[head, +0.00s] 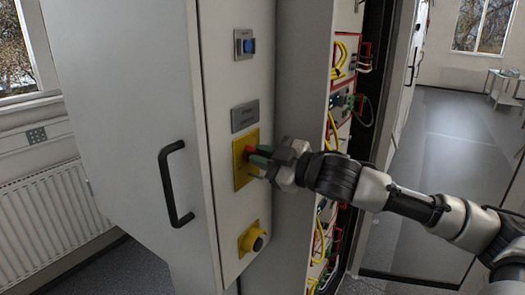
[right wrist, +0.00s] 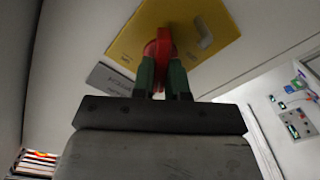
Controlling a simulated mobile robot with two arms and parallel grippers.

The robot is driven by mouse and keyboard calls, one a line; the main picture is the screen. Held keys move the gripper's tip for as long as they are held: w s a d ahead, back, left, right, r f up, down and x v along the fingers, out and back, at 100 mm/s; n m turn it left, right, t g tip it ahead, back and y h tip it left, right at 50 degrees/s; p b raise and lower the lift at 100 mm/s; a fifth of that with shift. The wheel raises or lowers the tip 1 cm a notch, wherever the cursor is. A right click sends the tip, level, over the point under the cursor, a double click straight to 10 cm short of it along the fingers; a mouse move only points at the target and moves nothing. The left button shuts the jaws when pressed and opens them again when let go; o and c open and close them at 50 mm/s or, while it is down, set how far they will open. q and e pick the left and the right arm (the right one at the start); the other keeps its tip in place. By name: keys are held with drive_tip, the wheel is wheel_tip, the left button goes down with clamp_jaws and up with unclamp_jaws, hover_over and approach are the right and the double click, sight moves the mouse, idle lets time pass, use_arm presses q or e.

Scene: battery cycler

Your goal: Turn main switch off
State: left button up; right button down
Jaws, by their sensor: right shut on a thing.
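The main switch is a red rotary handle (right wrist: 160,46) on a yellow plate (head: 240,173) on the cabinet's narrow front panel. The yellow plate also shows at the top of the right wrist view (right wrist: 125,45). My right gripper (head: 256,155) reaches in from the right, and its green fingertips are shut on the red handle. In the right wrist view the two fingers (right wrist: 162,75) sit on either side of the handle. The fingers hide part of the handle in the head view. My left gripper is not in view.
Above the switch are a grey label plate (head: 245,116) and a blue button (head: 249,46). Below it is a black knob on a yellow base (head: 253,239). A black door handle (head: 172,185) stands out at left. Open racks with yellow cables (head: 340,60) are at right.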

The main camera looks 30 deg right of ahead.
drive_tip(key=shift+a+f+n+p, duration=0.15)
drive_tip(key=shift+n+p, duration=0.65)
drive_tip(key=shift+n, duration=1.8)
drive_tip(key=shift+f+n+p, duration=0.1)
drive_tip(key=shift+n+p, duration=0.65)
drive_tip(key=shift+n, duration=1.85)
drive_tip(key=c, duration=1.1)
unclamp_jaws()
drive_tip(key=shift+c, duration=0.2)
